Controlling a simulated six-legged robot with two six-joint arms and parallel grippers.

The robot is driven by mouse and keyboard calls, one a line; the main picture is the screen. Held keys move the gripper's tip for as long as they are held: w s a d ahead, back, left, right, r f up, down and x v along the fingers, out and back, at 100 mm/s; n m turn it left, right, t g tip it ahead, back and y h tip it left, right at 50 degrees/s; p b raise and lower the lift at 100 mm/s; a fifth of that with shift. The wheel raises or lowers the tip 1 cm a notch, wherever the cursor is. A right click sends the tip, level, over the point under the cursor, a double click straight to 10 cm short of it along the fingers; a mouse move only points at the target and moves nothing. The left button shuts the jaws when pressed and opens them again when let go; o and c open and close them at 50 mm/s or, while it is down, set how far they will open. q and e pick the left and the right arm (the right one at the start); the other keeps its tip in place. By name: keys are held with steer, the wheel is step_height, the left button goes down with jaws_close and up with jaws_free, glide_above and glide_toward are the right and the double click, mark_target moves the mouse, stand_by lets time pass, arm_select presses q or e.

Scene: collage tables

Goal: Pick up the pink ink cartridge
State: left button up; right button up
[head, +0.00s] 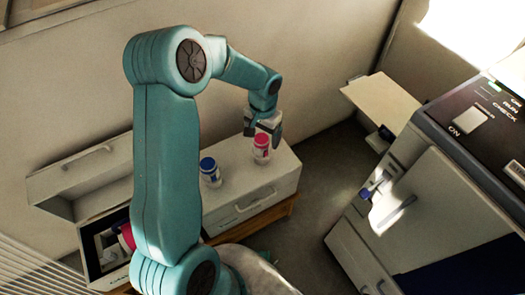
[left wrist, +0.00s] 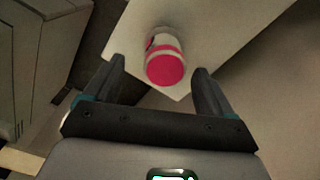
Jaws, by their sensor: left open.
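The pink ink cartridge (head: 262,147) is a white bottle with a pink cap, standing on top of the white cabinet. It also shows in the left wrist view (left wrist: 165,68), with its pink cap toward the camera. My left gripper (head: 263,127) is just above it. In the left wrist view its two fingers are spread, with the cartridge between and ahead of the fingertips. I cannot tell whether the fingers touch it. My right gripper is in neither view.
A blue-capped bottle (head: 210,171) stands on the same white cabinet (head: 270,196), left of the pink one. An open drawer (head: 95,250) at the lower left holds items, partly hidden by my arm. A large printer (head: 450,190) stands at the right. The wall is close behind.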

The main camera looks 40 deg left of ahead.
mark_target(262, 138)
arm_select(q)
steer(key=f, duration=0.3)
steer(key=f+b, duration=0.1)
steer(key=f, duration=0.1)
steer(key=shift+w+a+f, duration=0.15)
steer(key=shift+a+f, duration=0.05)
steer(key=shift+a, duration=0.2)
steer(key=shift+f, duration=0.35)
steer(key=shift+c, duration=0.3)
steer(key=c, duration=1.2)
steer(key=shift+o, duration=0.2)
steer(key=shift+r, duration=0.15)
